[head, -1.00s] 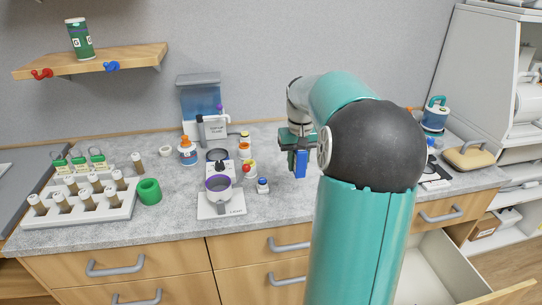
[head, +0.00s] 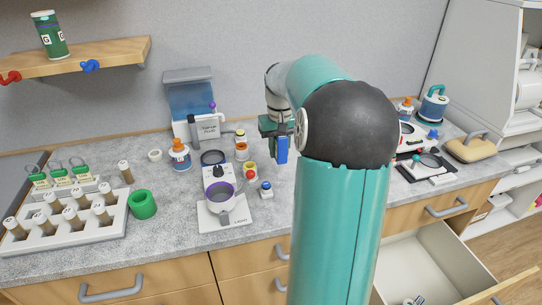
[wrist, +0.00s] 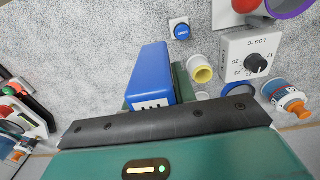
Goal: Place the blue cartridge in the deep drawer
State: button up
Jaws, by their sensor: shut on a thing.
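The blue cartridge (head: 282,150) is a small upright blue block held at the end of my arm, over the counter behind the middle. My gripper (head: 278,136) is shut on it. In the wrist view the cartridge (wrist: 152,76) juts out past the edge of my gripper (wrist: 165,112). The deep drawer (head: 418,262) stands open at the lower right, below the counter front. Its pale floor shows with a few small items near the front. My arm hides its left part.
The stirrer with a purple-rimmed bowl (head: 220,190) and a blue button (head: 266,189) stand left of my arm. A vial rack (head: 70,222) and green ring (head: 143,205) are farther left. A tan-lidded case (head: 470,148) sits at the counter's right end.

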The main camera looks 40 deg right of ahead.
jog(key=w+d+f, duration=0.3)
jog(key=w+d, duration=0.1)
jog(key=w, duration=0.2)
send_over(271, 164)
jog(key=f, duration=0.5)
jog(key=shift+s+a+f, duration=0.1)
jog(key=shift+s+f, duration=0.15)
jog(key=shift+f, duration=0.15)
jog(key=shift+w+f, duration=0.2)
jog(key=shift+f, duration=1.65)
jog(key=shift+f, duration=0.1)
jog(key=o, duration=1)
notch_tip(271, 164, up, 12)
jog(key=shift+r, duration=0.15)
